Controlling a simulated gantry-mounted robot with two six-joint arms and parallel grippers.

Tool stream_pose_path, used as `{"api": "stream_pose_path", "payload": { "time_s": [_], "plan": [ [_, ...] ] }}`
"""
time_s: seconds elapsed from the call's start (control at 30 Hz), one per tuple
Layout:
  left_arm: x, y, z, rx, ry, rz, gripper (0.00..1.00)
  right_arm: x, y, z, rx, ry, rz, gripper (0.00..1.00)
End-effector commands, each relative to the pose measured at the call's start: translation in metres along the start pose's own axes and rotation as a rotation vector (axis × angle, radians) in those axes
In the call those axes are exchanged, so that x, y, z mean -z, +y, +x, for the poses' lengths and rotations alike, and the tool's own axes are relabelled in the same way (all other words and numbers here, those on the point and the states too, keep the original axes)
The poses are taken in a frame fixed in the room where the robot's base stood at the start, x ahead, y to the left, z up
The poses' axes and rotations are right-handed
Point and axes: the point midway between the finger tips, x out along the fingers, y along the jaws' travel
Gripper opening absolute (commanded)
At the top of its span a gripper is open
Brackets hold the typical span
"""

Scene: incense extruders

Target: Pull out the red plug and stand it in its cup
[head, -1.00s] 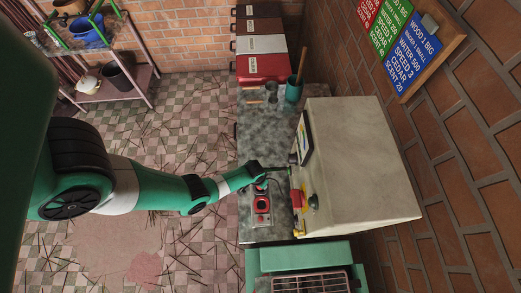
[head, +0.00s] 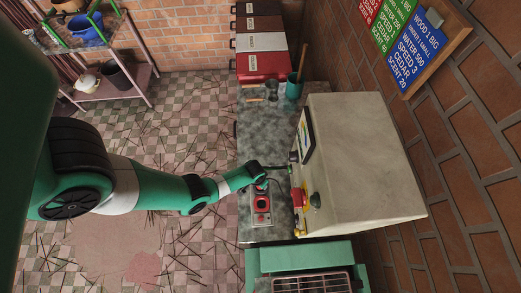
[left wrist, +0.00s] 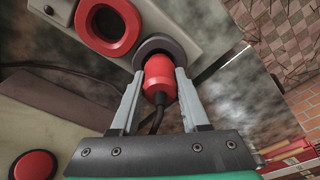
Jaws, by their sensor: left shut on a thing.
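The red plug (left wrist: 160,74) is between the fingers of my left gripper (left wrist: 160,85), which is shut on it. A black cable runs from the plug's near end. The plug's far end meets a dark grey round collar (left wrist: 178,45) on a pale grey box; I cannot tell whether it is seated in it. Beside the collar is a thick red ring (left wrist: 107,25) with a dark opening. In the head view, my left gripper (head: 263,182) is at the far end of the grey box (head: 261,219), whose red ring (head: 262,202) shows. My right gripper is not in view.
A large beige machine (head: 362,165) stands close right of the box, with a red button (head: 299,196) on its front. Farther back, the mottled grey counter (head: 262,125) holds a teal cup (head: 293,88) and a small grey vessel (head: 271,90). The counter's middle is mostly clear.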

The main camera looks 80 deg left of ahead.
Motion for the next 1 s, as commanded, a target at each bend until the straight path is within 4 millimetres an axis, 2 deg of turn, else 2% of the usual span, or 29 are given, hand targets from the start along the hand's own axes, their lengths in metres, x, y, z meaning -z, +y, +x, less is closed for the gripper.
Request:
{"api": "stream_pose_path", "payload": {
  "time_s": [0.5,0.53,0.7,1.0],
  "plan": [
    [-0.0015,0.0001,0.0113,0.0,0.0,0.0,0.0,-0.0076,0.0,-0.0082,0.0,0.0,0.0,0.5],
    [-0.0013,0.0001,0.01,0.0,0.001,0.0,0.51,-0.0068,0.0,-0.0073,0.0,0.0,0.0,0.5],
    [-0.0013,0.0,0.0098,0.0,0.0,0.0,0.8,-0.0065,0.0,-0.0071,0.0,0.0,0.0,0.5],
    [-0.0013,0.0,0.0082,0.0,0.0,0.0,0.8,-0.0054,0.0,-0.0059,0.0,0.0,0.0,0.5]
  ]
}}
